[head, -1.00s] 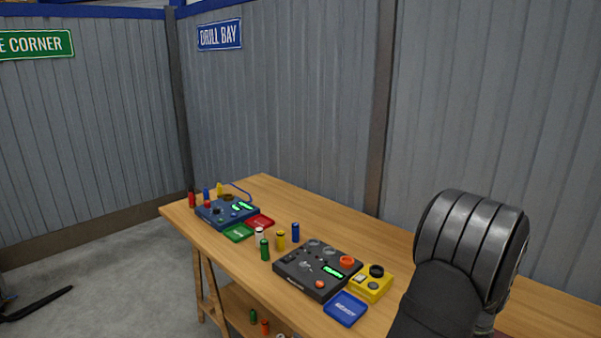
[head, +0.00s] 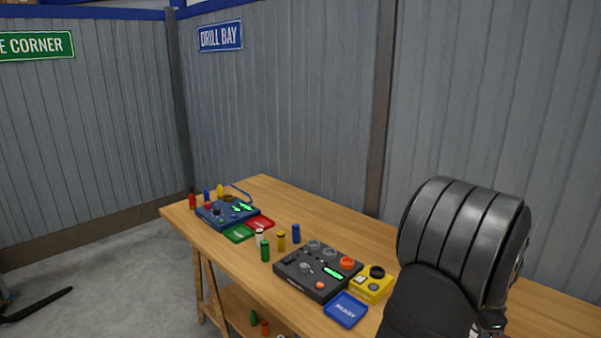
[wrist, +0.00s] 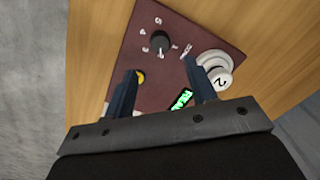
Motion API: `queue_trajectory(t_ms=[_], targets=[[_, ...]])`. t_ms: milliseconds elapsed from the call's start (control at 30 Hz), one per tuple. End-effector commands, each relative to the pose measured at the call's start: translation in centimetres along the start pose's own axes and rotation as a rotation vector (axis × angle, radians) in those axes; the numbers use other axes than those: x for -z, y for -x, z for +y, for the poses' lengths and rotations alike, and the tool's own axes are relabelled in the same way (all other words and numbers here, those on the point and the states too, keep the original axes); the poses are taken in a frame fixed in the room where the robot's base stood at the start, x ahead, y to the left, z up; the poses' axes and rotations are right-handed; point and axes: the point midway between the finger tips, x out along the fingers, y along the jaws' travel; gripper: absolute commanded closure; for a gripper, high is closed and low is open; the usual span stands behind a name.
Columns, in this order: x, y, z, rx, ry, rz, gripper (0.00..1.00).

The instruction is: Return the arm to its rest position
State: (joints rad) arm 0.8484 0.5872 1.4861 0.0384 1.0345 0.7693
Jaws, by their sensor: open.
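My gripper (wrist: 160,92) shows in the wrist view with its two dark fingers apart and nothing between them. It points down over a dark reddish-brown panel (wrist: 125,62) with a black knob (wrist: 160,43), a yellow button (wrist: 139,77), a green lit display (wrist: 181,99) and white round pieces (wrist: 217,68), one marked 2. The fingers appear above the panel; whether they touch it I cannot tell. In the head view my arm fills the lower right, and the gripper itself is out of that view.
The wooden table (head: 330,220) holds a black control box (head: 318,272), a yellow box (head: 371,285), a blue tray (head: 345,310), a blue control box (head: 228,212), green (head: 238,233) and red (head: 260,223) trays, and several small cylinders. A grey wall (head: 290,100) stands behind.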

Motion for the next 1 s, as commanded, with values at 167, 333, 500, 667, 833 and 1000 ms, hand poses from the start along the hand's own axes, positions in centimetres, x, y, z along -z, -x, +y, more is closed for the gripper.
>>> queue_trajectory(t_ms=[167, 333, 500, 667, 833, 1000], targets=[[0.1, 3.8, 0.0, 0.003, 0.000, 0.003, 0.48], [0.0, 7.2, 0.0, 0.003, 0.000, 0.003, 0.48], [-0.1, 7.2, 0.1, -0.005, 0.000, -0.005, 0.48], [-0.1, 3.9, 0.1, -0.003, 0.000, -0.004, 0.48], [-0.1, 0.5, 0.0, -0.003, 0.000, -0.003, 0.48], [-0.1, -3.0, 0.1, -0.004, 0.000, -0.004, 0.48]])
